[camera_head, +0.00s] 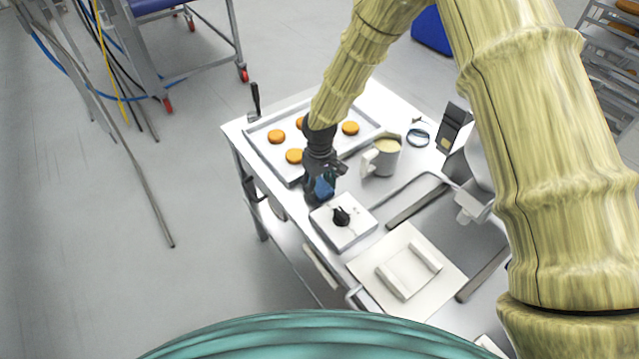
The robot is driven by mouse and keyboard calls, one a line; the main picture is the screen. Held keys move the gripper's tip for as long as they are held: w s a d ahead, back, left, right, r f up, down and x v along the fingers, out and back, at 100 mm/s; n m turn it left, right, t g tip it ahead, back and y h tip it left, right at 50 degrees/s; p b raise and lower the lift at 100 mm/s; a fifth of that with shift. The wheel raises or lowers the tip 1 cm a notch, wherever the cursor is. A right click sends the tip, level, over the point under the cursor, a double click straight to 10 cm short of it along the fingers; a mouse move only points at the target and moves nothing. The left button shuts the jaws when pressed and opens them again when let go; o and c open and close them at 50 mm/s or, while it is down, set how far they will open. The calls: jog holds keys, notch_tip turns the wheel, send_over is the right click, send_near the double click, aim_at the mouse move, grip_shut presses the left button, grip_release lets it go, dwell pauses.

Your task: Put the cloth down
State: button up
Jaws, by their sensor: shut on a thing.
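My gripper (324,174) is dark and points down over the front left part of the white table. It is shut on a small dark blue cloth (324,188), which shows bunched at its fingertips. The cloth is between the baking tray and a white square block with a black knob. I cannot tell whether the cloth touches anything below it. My gripper and wrist hide part of the cloth and of the tray.
A metal tray (262,150) with several orange-brown rounds lies behind my gripper. A jug (382,158) of pale filling stands to the right. The white block (358,232) is just in front. A white board (440,290) with two raised bars lies nearer.

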aim_at(320, 186)
jog(key=shift+f, duration=0.15)
jog(key=o, duration=1.1)
jog(key=shift+o, duration=0.2)
notch_tip(320, 186, up, 12)
jog(key=b, duration=0.2)
jog(key=shift+r+b, duration=0.2)
jog(key=shift+b, duration=0.2)
